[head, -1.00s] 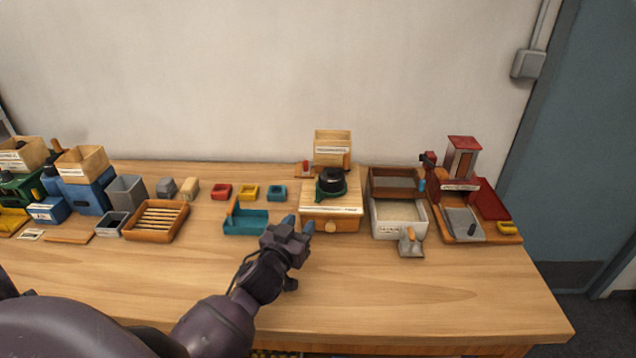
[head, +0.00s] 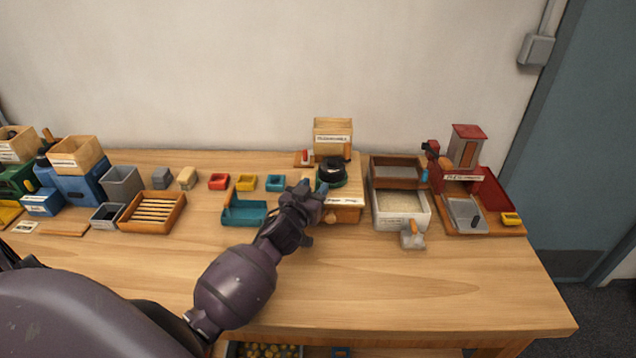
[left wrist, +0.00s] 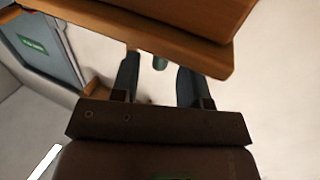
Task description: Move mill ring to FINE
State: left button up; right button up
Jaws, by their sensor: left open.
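The wooden mill (head: 345,214) stands at the back middle of the table, with a black round top (head: 330,168). The mill ring (head: 337,184) is the green band around the base of that black top, partly hidden by my gripper. My left gripper (head: 316,186) is open, with its fingertips at the mill's front left, close to the ring. In the left wrist view the two fingers (left wrist: 158,66) stand apart, and a small green piece (left wrist: 160,63) shows between them below a wooden edge. I cannot tell whether they touch it. The FINE mark is not readable.
A teal tray (head: 245,211) lies left of my gripper. A white box (head: 402,222) of pale grains and a small scoop (head: 412,240) stand right of the mill. A wooden box (head: 333,127) stands behind it. The table's front is clear.

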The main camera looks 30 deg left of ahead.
pick_arm(q)
jog(key=shift+w+a, duration=0.15)
jog(key=shift+w, duration=0.55)
jog(key=shift+w+a, duration=0.1)
jog(key=shift+w, duration=0.55)
grip_shut()
